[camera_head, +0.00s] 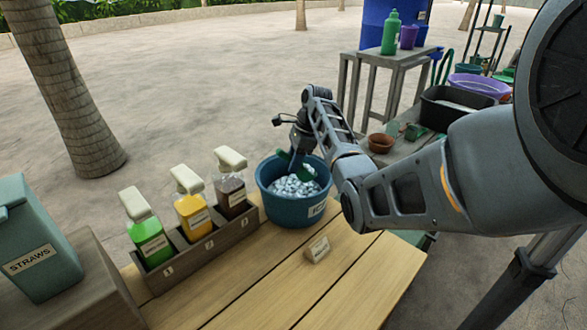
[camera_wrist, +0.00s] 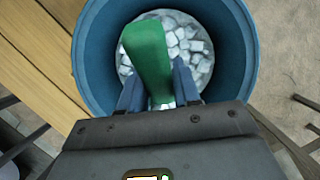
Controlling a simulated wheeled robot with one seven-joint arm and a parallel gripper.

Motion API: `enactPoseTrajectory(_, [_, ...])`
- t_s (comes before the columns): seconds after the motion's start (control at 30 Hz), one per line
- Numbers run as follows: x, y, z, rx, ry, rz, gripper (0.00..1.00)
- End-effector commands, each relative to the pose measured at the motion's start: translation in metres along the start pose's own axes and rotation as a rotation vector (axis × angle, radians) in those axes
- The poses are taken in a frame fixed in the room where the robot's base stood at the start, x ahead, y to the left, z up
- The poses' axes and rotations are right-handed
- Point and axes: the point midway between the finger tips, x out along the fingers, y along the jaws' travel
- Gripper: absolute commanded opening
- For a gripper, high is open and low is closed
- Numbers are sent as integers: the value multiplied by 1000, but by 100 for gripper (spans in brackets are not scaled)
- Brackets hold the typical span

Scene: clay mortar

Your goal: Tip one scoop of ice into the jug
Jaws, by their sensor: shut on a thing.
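A blue bucket (camera_head: 287,213) of ice cubes (camera_head: 292,187) stands at the table's back right corner; its label is partly hidden by my arm. My gripper (camera_head: 297,152) is over the bucket, pointing down. It is shut on the green scoop (camera_wrist: 148,60). In the wrist view the bucket's rim (camera_wrist: 88,60) surrounds the scoop, with ice (camera_wrist: 185,38) beyond it. Part of the green scoop also shows low in the bucket in the head view (camera_head: 305,171). I cannot tell whether the scoop holds ice. I cannot make out a jug in either view.
A wooden rack (camera_head: 207,246) with green, yellow and brown pump bottles stands left of the bucket. A small label block (camera_head: 317,249) sits in front of it. A straws box (camera_head: 35,238) is at far left. The front planks are clear.

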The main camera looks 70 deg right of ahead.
Motion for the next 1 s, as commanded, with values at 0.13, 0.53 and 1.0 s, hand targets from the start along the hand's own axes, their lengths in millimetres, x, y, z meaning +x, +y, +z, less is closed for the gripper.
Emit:
enactPoseTrajectory(0.13, [-15, -1, 5, 0, 0, -3, 2])
enactPoseTrajectory(0.53, [-43, 0, 27, -3, 174, 0, 2])
enactPoseTrajectory(1.0, [-60, -5, 45, -4, 369, -13, 2])
